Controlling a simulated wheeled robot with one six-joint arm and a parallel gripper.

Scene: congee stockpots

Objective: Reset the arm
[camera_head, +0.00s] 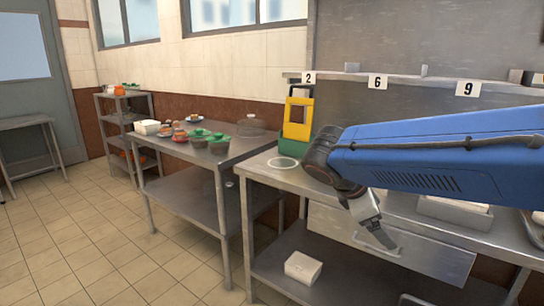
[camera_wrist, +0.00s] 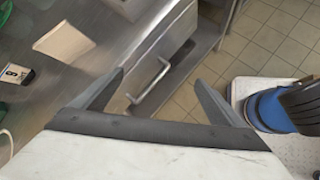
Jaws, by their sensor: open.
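My blue arm reaches in from the right in the head view. My gripper (camera_head: 382,240) points down in front of the metal counter's drawer front (camera_head: 420,255). In the wrist view my gripper (camera_wrist: 160,95) has its two dark fingers spread wide apart, with nothing between them but the view of the drawer, its handle and the floor. The drawer handle (camera_wrist: 150,82) lies beyond the fingers. I cannot tell from these views how far the fingertips are from it.
A second table (camera_head: 160,150) carries bowls. Number tags line the shelf above. The tiled floor (camera_head: 90,235) at left is clear.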

